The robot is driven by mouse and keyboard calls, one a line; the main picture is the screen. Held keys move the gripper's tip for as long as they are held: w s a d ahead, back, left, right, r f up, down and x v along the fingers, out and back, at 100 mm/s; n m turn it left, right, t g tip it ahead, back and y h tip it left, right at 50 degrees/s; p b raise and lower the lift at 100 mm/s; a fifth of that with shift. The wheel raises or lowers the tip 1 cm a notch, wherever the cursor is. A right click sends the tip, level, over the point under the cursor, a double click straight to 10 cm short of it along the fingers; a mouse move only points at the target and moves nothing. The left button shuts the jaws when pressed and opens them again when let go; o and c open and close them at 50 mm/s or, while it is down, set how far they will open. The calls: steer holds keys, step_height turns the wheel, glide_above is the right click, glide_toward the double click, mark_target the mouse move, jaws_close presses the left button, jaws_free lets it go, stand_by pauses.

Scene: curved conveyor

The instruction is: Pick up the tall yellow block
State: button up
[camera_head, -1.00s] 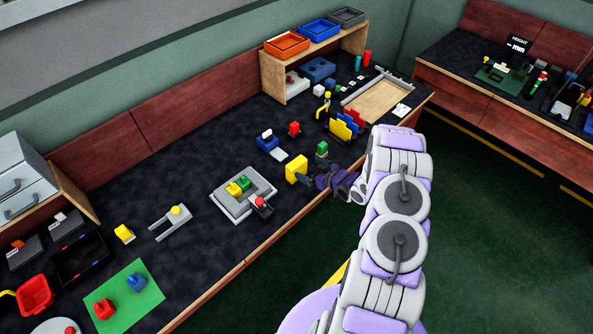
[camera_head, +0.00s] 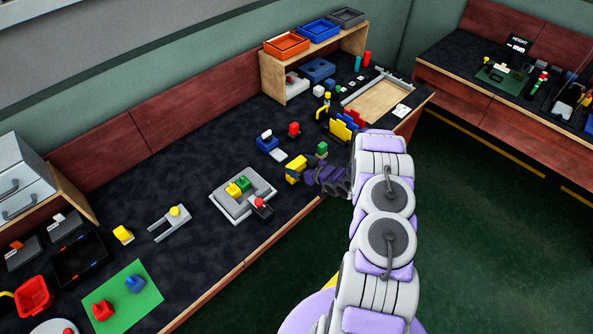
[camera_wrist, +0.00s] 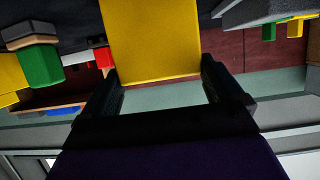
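The tall yellow block (camera_head: 299,163) stands on the dark bench near its front edge, partly covered by my gripper (camera_head: 294,172). In the wrist view the yellow block (camera_wrist: 152,42) fills the upper middle, its near end reaching between the two fingers. My gripper (camera_wrist: 160,78) has its fingers spread, one on each side of the block. I cannot tell whether either finger touches it.
A green block (camera_head: 321,148) on a dark piece stands close by, right of the gripper. A grey tray (camera_head: 226,207) with yellow and green pieces lies to the left. A blue object (camera_head: 266,142) and a red block (camera_head: 293,129) are behind.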

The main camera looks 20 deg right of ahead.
steer(key=shift+a, duration=0.1)
steer(key=c, duration=0.4)
steer(key=shift+r, duration=0.15)
